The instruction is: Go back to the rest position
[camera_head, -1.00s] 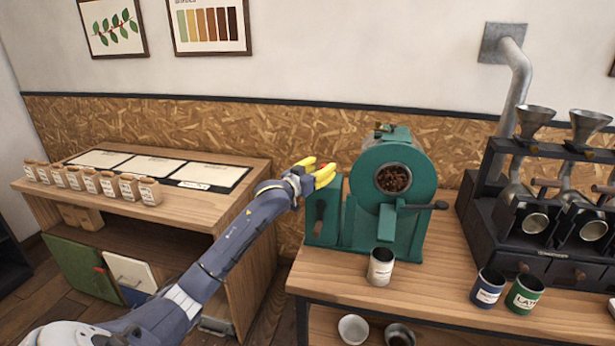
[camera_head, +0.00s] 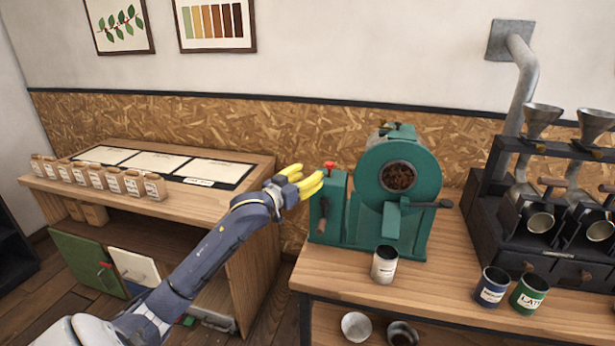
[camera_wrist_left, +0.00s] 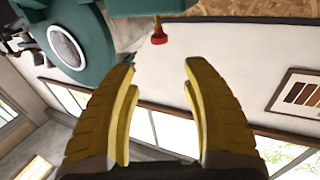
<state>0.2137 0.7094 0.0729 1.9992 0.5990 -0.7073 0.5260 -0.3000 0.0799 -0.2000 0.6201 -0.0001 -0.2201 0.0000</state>
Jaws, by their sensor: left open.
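My left gripper (camera_head: 308,181) has yellow fingers and hangs in the air just left of the green roaster (camera_head: 414,160). In the left wrist view my left gripper (camera_wrist_left: 160,75) is open, with nothing between its fingers. A red knob (camera_head: 329,165) stands on top of the roaster's left box, a little right of the fingertips and apart from them. The red knob also shows beyond the fingertips in the left wrist view (camera_wrist_left: 158,36). My right gripper is not in view.
The roaster stands on a wooden table (camera_head: 340,284) with a white can (camera_head: 385,264), a blue can (camera_head: 491,287) and a green can (camera_head: 528,293). A black machine (camera_head: 500,220) with funnels is at right.

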